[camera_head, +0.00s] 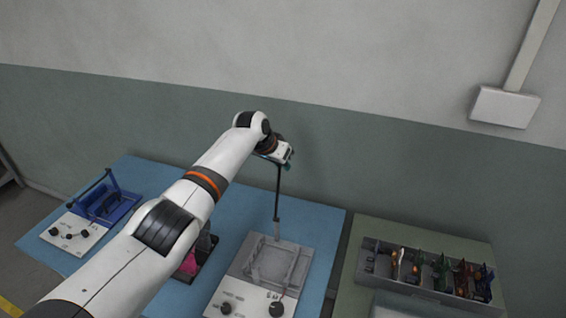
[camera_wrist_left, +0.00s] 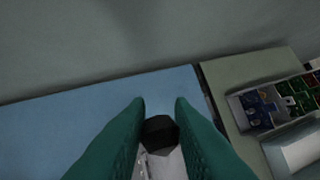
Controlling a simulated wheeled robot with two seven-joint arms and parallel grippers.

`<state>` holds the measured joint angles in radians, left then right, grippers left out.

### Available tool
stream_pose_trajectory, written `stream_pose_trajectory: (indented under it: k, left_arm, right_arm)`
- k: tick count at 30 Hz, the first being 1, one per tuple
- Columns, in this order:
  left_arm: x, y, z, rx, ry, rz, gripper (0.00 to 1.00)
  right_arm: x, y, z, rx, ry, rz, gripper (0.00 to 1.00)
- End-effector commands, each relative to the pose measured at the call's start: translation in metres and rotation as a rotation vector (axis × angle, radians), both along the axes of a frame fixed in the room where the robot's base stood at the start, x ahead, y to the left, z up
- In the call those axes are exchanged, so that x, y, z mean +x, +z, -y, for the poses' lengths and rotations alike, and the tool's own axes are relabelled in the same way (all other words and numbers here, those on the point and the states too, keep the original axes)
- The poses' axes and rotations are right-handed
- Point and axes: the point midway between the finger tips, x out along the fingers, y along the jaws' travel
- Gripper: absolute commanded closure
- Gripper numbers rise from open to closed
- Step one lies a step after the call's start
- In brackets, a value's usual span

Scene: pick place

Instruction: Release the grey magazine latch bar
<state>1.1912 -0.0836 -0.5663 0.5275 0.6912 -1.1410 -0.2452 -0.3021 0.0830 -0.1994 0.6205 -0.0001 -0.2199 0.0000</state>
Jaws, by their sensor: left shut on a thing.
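The grey magazine (camera_head: 236,268) sits on the blue table, with a white front panel carrying dark knobs. Its latch bar (camera_head: 277,195) stands upright, a thin dark rod rising from the back of the magazine, with a grey lower part. My left gripper (camera_head: 284,163) is at the top of this bar, high above the table. In the left wrist view its green fingers (camera_wrist_left: 160,108) are shut on the bar's black end (camera_wrist_left: 159,131). Part of the magazine shows blurred below that end. My right gripper is in neither view.
A blue magazine (camera_head: 117,209) with a similar dark bar stands at the left. A dark tray with a pink thing (camera_head: 189,264) is partly hidden behind my left arm. A grey compartment bin (camera_head: 410,286) with coloured items stands on the green table at the right. A wall rises behind.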

Motion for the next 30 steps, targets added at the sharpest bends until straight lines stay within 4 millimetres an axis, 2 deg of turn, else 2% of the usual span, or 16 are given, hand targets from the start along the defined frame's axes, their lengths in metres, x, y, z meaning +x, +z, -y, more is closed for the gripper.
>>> stream_pose_trajectory:
  k: [10,11,14,25,30]
  left_arm:
    - [-0.001,-0.004,0.000,0.001,0.001,-0.004,1.00]
    - [-0.001,-0.004,0.000,0.001,0.001,-0.004,0.74]
    - [-0.001,-0.004,0.000,0.000,0.001,-0.004,0.59]
    - [-0.001,0.001,-0.001,0.000,0.001,0.000,0.59]
    - [-0.006,0.014,-0.006,-0.001,0.000,0.000,0.59]
  right_arm:
    - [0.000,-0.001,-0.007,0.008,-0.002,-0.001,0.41]
    - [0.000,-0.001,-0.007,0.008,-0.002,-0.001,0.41]
    - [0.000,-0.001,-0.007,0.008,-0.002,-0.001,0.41]
    - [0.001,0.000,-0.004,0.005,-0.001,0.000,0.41]
    - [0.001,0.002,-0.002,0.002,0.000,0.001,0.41]
